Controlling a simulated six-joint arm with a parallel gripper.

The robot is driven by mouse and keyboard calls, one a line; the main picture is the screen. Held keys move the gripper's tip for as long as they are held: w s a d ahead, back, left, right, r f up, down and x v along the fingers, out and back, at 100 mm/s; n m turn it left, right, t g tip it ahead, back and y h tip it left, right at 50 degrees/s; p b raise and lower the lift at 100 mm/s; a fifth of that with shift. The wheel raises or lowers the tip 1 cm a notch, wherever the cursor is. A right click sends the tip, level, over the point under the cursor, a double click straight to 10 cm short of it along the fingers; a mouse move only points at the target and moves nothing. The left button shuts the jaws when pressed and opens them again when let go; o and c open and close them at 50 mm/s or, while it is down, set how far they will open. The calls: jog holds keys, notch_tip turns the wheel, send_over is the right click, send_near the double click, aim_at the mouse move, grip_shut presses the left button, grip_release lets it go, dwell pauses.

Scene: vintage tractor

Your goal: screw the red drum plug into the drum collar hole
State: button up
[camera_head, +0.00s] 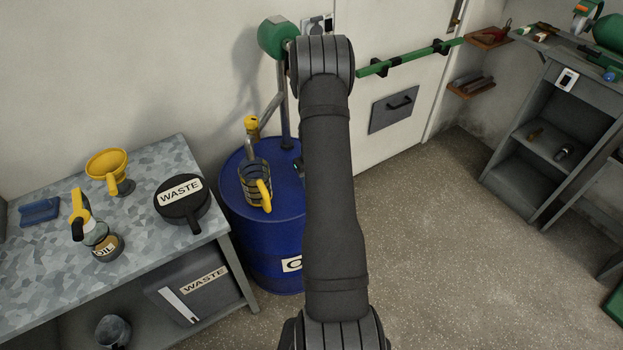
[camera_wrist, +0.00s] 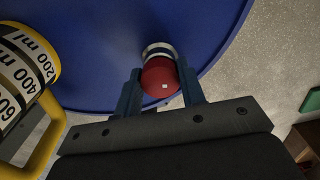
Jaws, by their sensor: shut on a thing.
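The red drum plug (camera_wrist: 161,77) is between the fingers of my gripper (camera_wrist: 161,95) in the wrist view, and the gripper is shut on it. A silvery metal collar (camera_wrist: 157,49) shows just beyond the plug, against the top of the blue drum (camera_wrist: 95,65). The plug is at the collar, lined up or nearly so; how deep it sits I cannot tell. The collar hole is hidden behind the plug. In the head view the blue drum (camera_head: 255,240) stands beside the bench, and my arm hides the plug and most of my gripper.
A measuring jug with a yellow handle (camera_head: 264,193) stands on the drum top, close left of my gripper in the wrist view (camera_wrist: 22,70). A pump (camera_head: 285,120) rises from the drum. The bench (camera_head: 60,265) holds a yellow funnel (camera_head: 107,163), an oil can and a black waste pan (camera_head: 182,203).

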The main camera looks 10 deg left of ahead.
jog(key=shift+m, duration=0.9)
jog(key=o, duration=0.5)
jog(key=shift+n, duration=0.9)
jog(key=shift+n, duration=0.8)
